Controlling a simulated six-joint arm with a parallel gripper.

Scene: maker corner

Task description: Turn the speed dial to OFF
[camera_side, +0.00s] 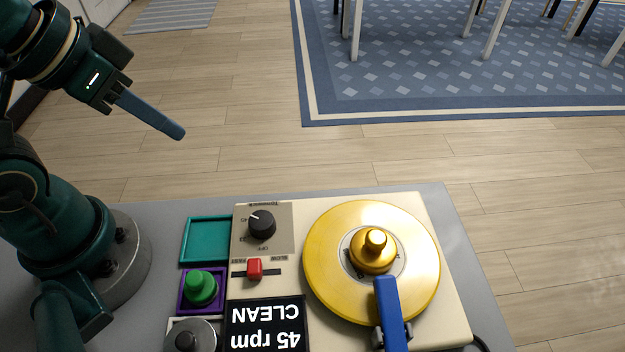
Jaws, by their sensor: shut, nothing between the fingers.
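The speed dial (262,226) is a round black knob on a beige-grey panel (284,212) of the cream turntable (426,206). Its white pointer line points to the left and slightly up, toward the small 45 mark. The labels appear upside down, with 33 at the lower left and OFF below the dial. My gripper (181,132) is shut and empty, with blue-grey fingers. It is in the air at the upper left, well apart from the dial.
A yellow disc (326,275) with a gold centre piece (374,250) and blue arm (390,308) lies right of the dial. A red slider (254,268), black "45 rpm CLEAN" card (262,325), teal tray (184,241), green button (200,287) and grey knob (192,337) are close by.

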